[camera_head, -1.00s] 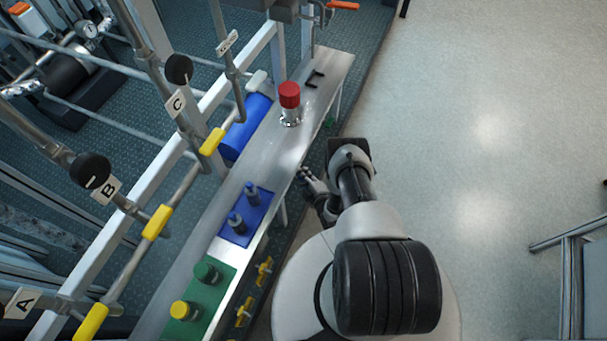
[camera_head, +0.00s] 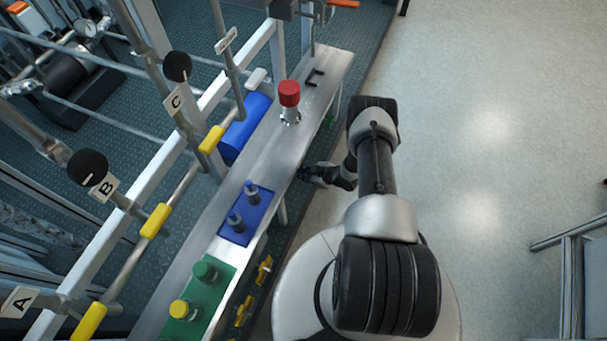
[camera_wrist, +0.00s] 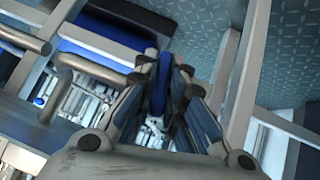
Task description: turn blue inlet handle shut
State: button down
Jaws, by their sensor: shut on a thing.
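The blue inlet handle (camera_wrist: 164,85) shows in the wrist view as an upright narrow blue bar between the two fingers. My gripper (camera_wrist: 166,75) is shut on it, with a finger on each side. In the head view my gripper (camera_head: 308,173) is beside the front edge of the metal shelf, a little below its top. The handle is mostly hidden there by the gripper and the shelf edge. How far the handle is turned I cannot tell.
The metal shelf (camera_head: 268,150) carries a red-capped fitting (camera_head: 289,97), a blue plate (camera_head: 238,233) and a green plate (camera_head: 220,268) with knobs. Yellow handles (camera_head: 265,268) stick out below its front. A bent metal pipe (camera_wrist: 95,68) is left of the fingers. Open floor (camera_head: 490,150) lies right.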

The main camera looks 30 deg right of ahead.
jog(key=shift+m+g+y, duration=0.5)
jog(key=shift+y, duration=0.2)
jog(key=c, duration=1.7)
grip_release()
jog(key=shift+o, duration=0.2)
jog(key=v, duration=1.2)
jog(key=shift+w, duration=0.15)
